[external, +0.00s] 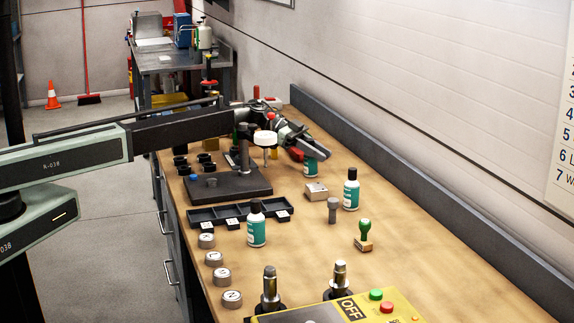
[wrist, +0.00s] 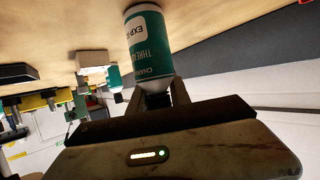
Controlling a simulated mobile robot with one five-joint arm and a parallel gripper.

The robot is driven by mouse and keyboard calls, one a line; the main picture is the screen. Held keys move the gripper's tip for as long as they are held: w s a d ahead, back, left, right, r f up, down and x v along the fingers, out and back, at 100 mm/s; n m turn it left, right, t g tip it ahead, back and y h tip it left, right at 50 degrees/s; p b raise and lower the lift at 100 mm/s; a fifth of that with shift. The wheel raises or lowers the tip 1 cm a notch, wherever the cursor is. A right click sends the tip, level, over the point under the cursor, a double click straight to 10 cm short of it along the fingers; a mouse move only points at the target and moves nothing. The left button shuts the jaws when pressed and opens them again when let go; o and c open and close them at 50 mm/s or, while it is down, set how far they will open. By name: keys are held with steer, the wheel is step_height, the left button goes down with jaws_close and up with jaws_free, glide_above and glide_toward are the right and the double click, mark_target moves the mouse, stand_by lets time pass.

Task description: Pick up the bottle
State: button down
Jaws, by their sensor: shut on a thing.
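My gripper (external: 303,152) reaches over the bench from the left and is shut on a white bottle with a teal label (external: 310,168). In the wrist view the held bottle (wrist: 149,45) points away from my gripper (wrist: 156,92), with its narrow end between the fingers. The arm hides its top in the external view. I cannot tell whether its base touches the bench. Two similar bottles with black caps stand upright on the bench, one in front (external: 256,228) and one to the right (external: 351,192).
A black tray (external: 215,216) and a dark fixture plate (external: 228,186) lie left of the bottles. A green-handled stamp (external: 364,236), a grey cylinder (external: 332,210) and a small box (external: 316,192) are nearby. A yellow control box (external: 340,308) is in front. A dark rail (external: 400,170) edges the bench's wall side.

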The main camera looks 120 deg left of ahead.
step_height(320, 180, up, 10)
steer(key=p, duration=0.8)
steer(key=shift+f+p, duration=0.25)
steer(key=shift+p, duration=0.15)
